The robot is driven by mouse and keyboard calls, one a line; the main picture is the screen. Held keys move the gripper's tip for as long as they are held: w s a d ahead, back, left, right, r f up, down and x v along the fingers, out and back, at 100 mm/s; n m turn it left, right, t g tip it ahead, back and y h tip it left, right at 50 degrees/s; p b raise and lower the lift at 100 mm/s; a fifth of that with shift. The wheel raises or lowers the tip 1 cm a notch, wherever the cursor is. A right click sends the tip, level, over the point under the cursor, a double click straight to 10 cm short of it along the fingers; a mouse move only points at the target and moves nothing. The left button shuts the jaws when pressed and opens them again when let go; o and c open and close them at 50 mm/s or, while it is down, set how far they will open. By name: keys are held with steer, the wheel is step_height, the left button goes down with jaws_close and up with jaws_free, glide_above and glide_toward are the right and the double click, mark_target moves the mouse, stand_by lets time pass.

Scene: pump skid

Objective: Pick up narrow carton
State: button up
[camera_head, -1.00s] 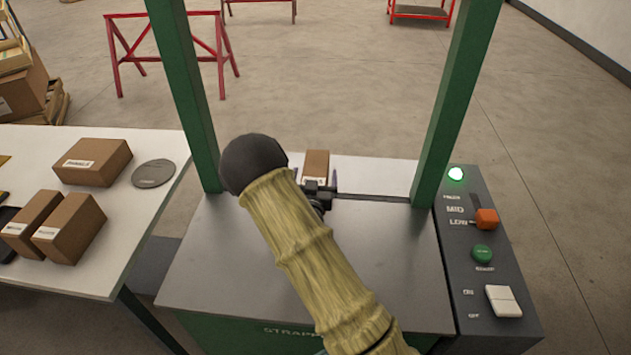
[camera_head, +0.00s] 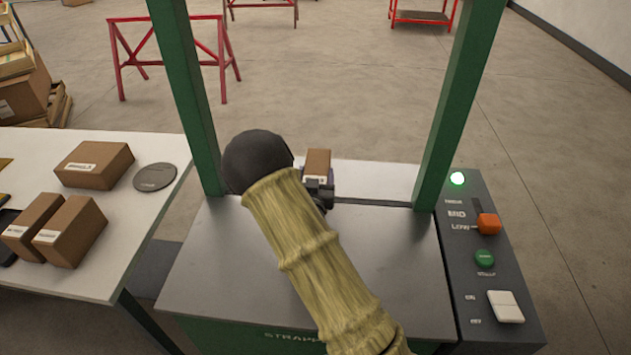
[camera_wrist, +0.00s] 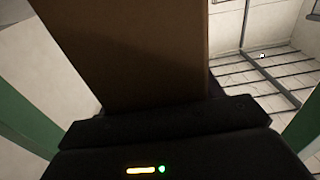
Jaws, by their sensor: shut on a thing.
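The narrow carton (camera_head: 318,162) is a small brown box beyond the steel top of the strapping machine, partly hidden by my gripper. My gripper (camera_head: 318,180) is shut on the carton. In the wrist view the carton (camera_wrist: 150,50) rises large and brown just beyond the dark gripper body (camera_wrist: 170,130). The fingertips are hidden there, and I cannot tell whether the carton touches the white surface behind the machine.
The machine's steel top (camera_head: 230,260) lies below my arm between two green posts (camera_head: 460,100). A control box (camera_head: 490,260) with a lever and buttons stands right. A white table (camera_head: 60,275) at left holds several brown cartons (camera_head: 94,165) and a grey disc (camera_head: 155,177).

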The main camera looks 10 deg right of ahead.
step_height(320, 180, up, 8)
steer(key=shift+r, duration=0.1)
stand_by(1.1)
